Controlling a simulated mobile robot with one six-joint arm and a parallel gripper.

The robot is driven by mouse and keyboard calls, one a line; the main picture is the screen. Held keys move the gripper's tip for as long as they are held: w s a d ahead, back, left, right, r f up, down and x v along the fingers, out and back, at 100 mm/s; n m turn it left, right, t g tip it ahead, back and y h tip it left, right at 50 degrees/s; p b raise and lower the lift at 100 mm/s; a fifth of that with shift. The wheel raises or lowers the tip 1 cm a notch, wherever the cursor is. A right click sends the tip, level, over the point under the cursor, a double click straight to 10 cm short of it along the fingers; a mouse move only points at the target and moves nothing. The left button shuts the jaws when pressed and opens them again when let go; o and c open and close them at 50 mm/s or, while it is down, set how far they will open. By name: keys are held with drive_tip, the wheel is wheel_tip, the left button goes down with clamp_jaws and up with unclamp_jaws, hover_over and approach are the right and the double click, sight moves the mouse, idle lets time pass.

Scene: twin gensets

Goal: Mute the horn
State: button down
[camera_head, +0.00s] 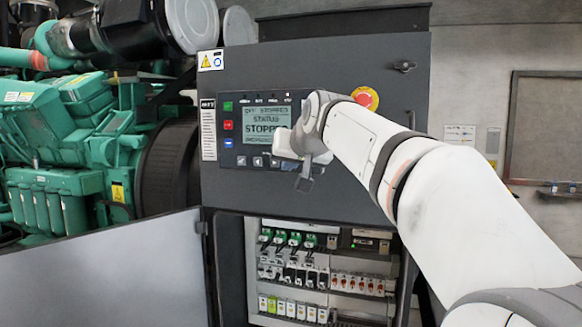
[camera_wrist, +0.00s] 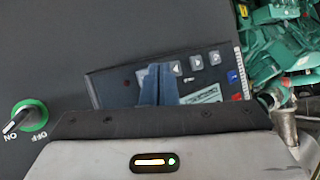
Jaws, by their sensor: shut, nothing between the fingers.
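The genset control panel (camera_head: 268,125) is on the grey cabinet door, with a lit display reading "STOPPED". To the display's left are a green button (camera_head: 228,106), a red button (camera_head: 228,125) and a blue button (camera_head: 228,143). Grey arrow buttons (camera_head: 258,162) run below it. No horn mute label is readable. My gripper (camera_head: 304,180) is shut and empty in front of the panel's lower right, hiding that corner. In the wrist view, the shut fingers (camera_wrist: 157,84) overlap the panel (camera_wrist: 112,84), seen upside down; the blue button (camera_wrist: 234,77) is to their right. I cannot tell whether they touch it.
A red emergency stop (camera_head: 365,98) is at the panel's upper right. A green ON/OFF rotary switch (camera_wrist: 29,118) is at the wrist view's left. Below, an open cabinet bay shows breakers (camera_head: 295,275), with its door (camera_head: 110,275) swung left. A green engine (camera_head: 70,140) stands left.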

drive_tip(key=shift+s, duration=0.1)
drive_tip(key=s+a+b, duration=0.2)
drive_tip(key=s, duration=0.3)
drive_tip(key=shift+s+a, duration=0.15)
drive_tip(key=shift+s, duration=0.15)
idle(0.7)
drive_tip(key=s+d+f+g+h, duration=0.1)
drive_tip(key=s+d+f+g, duration=0.2)
drive_tip(key=s+f, duration=0.5)
drive_tip(key=s+d+f+g+h, duration=0.1)
drive_tip(key=s+d+f+g, duration=0.2)
drive_tip(key=s+f, duration=0.6)
drive_tip(key=s+d+f+g+h, duration=0.1)
drive_tip(key=s+d+f+g, duration=0.2)
drive_tip(key=f, duration=1.9)
drive_tip(key=s+d, duration=0.3)
drive_tip(key=s, duration=0.3)
drive_tip(key=shift+s+d+f, duration=0.15)
drive_tip(key=shift+s+d, duration=0.05)
drive_tip(key=shift+d, duration=0.1)
